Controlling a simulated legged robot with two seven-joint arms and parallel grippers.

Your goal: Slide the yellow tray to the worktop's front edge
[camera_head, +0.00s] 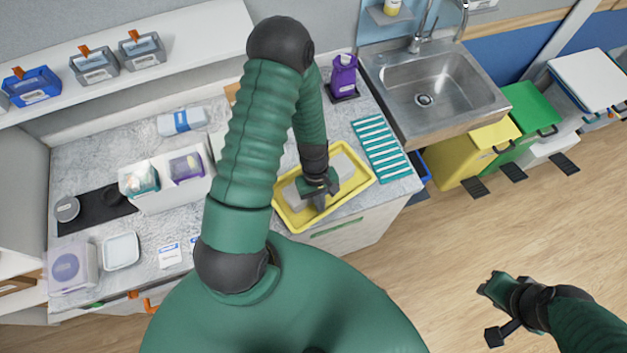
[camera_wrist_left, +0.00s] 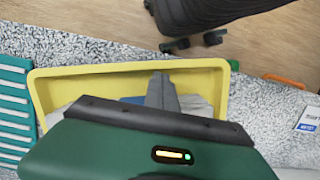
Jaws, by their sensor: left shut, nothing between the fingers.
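The yellow tray (camera_head: 347,200) lies on the worktop (camera_head: 225,265) close to its front edge, turned at a slant to it. One front corner is at the edge, while a strip of worktop shows beyond the other in the left wrist view. Pale contents and a blue patch show inside the tray (camera_wrist_left: 120,69). My left gripper (camera_head: 320,203) is shut and empty, pointing down inside the tray's outline. Its fingers (camera_wrist_left: 162,90) show near the front wall; contact is unclear. My right gripper (camera_head: 494,290) hangs over the floor, away from the tray; its finger opening is unclear.
A teal ribbed mat (camera_head: 381,147) lies right of the tray, beside the sink (camera_head: 430,95). A purple container (camera_head: 343,75) stands behind. A small white labelled box (camera_head: 170,256) is on the left. Yellow and green bins (camera_head: 530,115) stand below the sink.

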